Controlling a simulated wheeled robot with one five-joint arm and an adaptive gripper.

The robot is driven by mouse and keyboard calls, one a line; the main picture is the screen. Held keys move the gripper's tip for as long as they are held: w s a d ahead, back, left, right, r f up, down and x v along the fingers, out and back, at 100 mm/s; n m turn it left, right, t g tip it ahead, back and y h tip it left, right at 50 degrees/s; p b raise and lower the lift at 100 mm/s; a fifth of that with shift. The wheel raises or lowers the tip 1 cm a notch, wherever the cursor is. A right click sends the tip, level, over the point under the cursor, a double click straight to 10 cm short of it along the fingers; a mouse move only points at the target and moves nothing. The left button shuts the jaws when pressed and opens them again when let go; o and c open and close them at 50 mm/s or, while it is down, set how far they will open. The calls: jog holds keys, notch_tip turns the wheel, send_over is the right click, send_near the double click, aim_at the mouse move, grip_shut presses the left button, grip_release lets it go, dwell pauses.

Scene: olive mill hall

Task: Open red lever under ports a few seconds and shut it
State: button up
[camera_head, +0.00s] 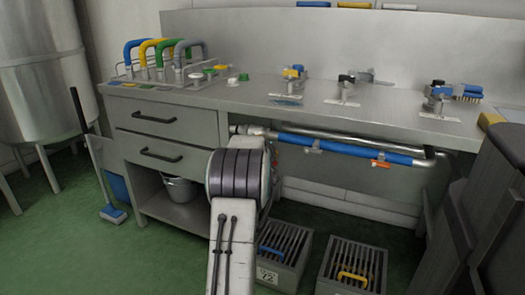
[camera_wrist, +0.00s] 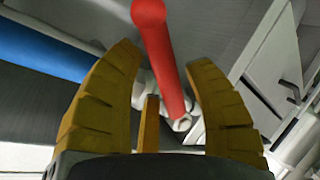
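A red lever (camera_wrist: 160,55) with a rounded end fills the upper middle of the wrist view. Its lower end meets a pale valve body (camera_wrist: 183,124). In the head view my arm hides the gripper and this lever. A smaller orange-red handle (camera_head: 381,164) shows there farther right on the pipe under the bench.
A blue-wrapped pipe (camera_head: 345,148) runs under the bench top (camera_head: 310,92); it also shows in the wrist view (camera_wrist: 40,50). Drawers (camera_head: 165,120) stand left of my arm. Slatted crates (camera_head: 352,262) are on the floor. Dark furniture (camera_head: 485,215) is at right.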

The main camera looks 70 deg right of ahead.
jog(key=shift+o, duration=0.5)
jog(key=v, duration=1.2)
